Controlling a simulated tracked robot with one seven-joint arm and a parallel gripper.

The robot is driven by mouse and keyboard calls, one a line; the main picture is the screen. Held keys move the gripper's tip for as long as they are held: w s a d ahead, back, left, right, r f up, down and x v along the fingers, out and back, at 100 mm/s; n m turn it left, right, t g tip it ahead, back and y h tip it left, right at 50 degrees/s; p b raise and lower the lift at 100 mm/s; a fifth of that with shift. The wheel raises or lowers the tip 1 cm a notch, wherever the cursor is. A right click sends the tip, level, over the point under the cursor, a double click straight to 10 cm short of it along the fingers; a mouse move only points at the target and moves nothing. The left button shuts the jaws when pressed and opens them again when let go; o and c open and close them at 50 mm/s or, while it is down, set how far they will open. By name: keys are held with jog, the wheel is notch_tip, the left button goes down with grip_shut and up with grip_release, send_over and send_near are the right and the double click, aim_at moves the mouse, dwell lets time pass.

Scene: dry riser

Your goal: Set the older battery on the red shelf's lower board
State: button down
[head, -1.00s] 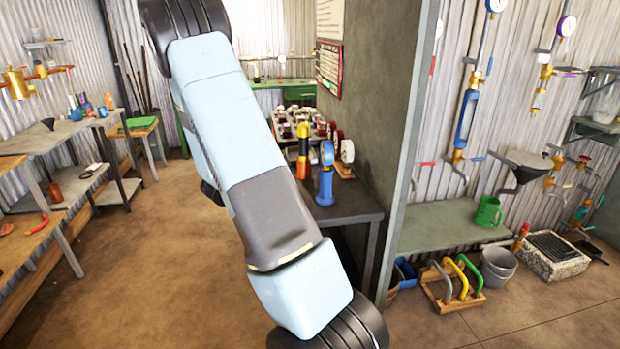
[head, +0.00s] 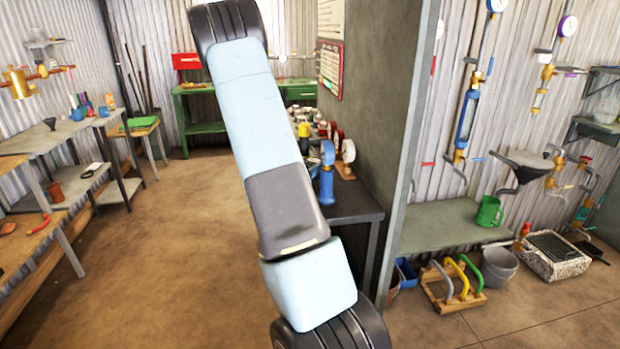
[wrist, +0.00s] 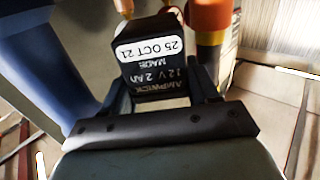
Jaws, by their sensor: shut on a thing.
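In the wrist view my gripper (wrist: 160,85) is shut on a black battery (wrist: 155,80). Its white label reads "25 OCT 21", upside down, above printed "MADE", "12 V 2 Ah" and "AMPWICK". The fingers sit on either side of the battery. In the head view my arm crosses the middle, and the gripper and battery do not show. I cannot make out a red shelf or its lower board in either view. No second battery can be told apart.
A blue-handled tool (head: 326,180) and gauges (head: 348,152) stand on a dark bench (head: 350,208) beside the grey partition (head: 385,100). The brown floor (head: 165,250) at left is open.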

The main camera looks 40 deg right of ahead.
jog(key=shift+f, duration=1.65)
jog(key=shift+d+f, duration=0.15)
jog(key=shift+f, duration=0.15)
jog(key=shift+c, duration=1.4)
grip_release()
jog(key=shift+s+f, duration=0.1)
